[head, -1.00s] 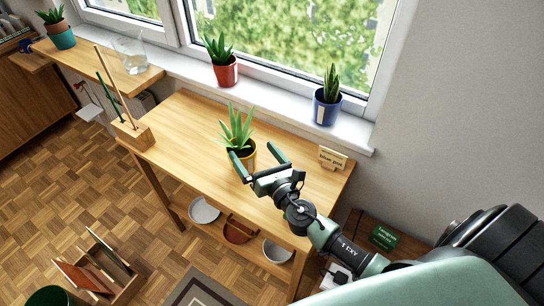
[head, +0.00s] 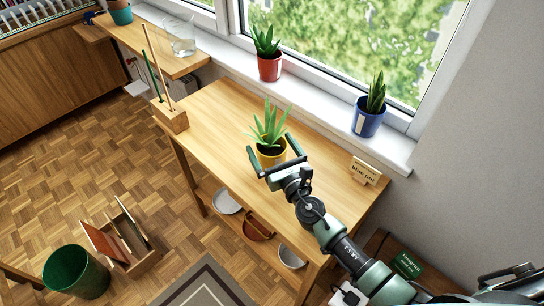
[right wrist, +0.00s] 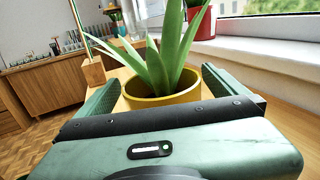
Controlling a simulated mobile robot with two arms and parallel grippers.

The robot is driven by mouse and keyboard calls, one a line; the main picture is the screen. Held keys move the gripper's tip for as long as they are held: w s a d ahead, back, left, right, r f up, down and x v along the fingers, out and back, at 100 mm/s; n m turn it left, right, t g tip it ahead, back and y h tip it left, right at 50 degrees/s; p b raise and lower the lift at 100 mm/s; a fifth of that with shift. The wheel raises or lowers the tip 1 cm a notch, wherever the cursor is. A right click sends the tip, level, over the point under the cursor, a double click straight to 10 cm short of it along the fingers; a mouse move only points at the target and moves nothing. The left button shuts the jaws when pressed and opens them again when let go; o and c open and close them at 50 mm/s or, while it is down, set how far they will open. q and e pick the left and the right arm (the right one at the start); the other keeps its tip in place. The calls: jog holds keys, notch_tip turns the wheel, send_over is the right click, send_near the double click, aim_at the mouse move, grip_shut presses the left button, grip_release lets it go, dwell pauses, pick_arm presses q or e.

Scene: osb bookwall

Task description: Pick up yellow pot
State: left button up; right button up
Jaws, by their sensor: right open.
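The yellow pot (head: 272,157) holds a spiky green plant and stands upright on the wooden table (head: 220,125). My right gripper (head: 268,154) is open, with one finger on each side of the pot. In the right wrist view the yellow pot (right wrist: 162,100) sits between the two green fingers, with a small gap visible on the left. Its lower part is hidden by the gripper body. My left gripper is not in view.
A red pot (head: 270,68) and a blue pot (head: 367,118) stand on the windowsill behind the table. A "blue pot" sign (head: 364,172) stands at the table's right end. A wooden block with sticks (head: 170,117) is at the left end.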

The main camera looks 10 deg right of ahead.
aim_at(266, 136)
jog(key=w, duration=0.3)
jog(key=shift+w+a, duration=0.15)
jog(key=shift+a, duration=0.15)
jog(key=c, duration=1.6)
jog(key=shift+r, duration=0.1)
jog(key=c, duration=0.4)
jog(key=shift+c, duration=0.2)
